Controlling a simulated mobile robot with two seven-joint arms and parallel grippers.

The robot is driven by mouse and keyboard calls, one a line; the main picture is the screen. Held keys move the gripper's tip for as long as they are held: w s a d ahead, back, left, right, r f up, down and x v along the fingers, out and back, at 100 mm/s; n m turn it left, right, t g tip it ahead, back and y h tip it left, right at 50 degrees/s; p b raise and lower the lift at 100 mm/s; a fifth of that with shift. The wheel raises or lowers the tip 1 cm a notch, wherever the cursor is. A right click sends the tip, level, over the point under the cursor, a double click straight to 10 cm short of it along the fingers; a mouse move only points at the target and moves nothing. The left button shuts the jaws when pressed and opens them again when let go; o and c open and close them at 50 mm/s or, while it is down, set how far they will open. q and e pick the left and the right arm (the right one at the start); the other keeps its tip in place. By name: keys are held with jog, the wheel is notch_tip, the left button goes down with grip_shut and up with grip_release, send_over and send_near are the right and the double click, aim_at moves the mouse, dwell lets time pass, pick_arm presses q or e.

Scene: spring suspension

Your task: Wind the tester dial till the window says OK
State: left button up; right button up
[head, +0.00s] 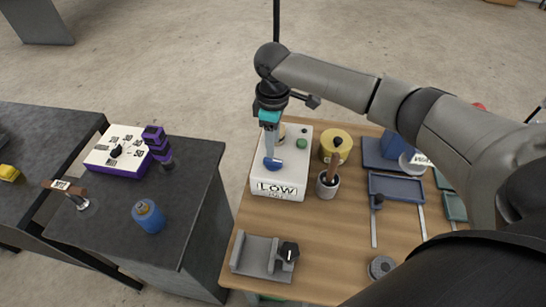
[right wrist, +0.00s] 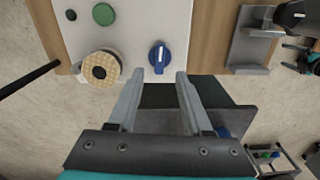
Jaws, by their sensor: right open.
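The tester (head: 297,165) is a white box on the wooden table, and its front window (head: 282,189) reads LOW. Its blue dial (head: 273,164) sits on top, and in the right wrist view the dial (right wrist: 159,57) shows a white pointer line. My right gripper (head: 270,145) is above the dial, pointing down. In the right wrist view its two fingers (right wrist: 160,76) are apart, with the dial just beyond and between the tips, and nothing is held. Whether a finger touches the dial I cannot tell. My left gripper is not in view.
On the tester are a green button (right wrist: 103,14) and a tan round knob (right wrist: 101,68). A yellow cylinder (head: 336,146) and a cup with a wooden handle (head: 328,184) stand close to its right. A grey fixture (head: 262,257) lies in front. A dark bench stands left.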

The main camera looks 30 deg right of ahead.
aim_at(273, 160)
notch_tip(273, 160, down, 6)
jog(key=shift+f+b, duration=0.2)
jog(key=shift+b, duration=0.2)
grip_shut()
dwell(0.5)
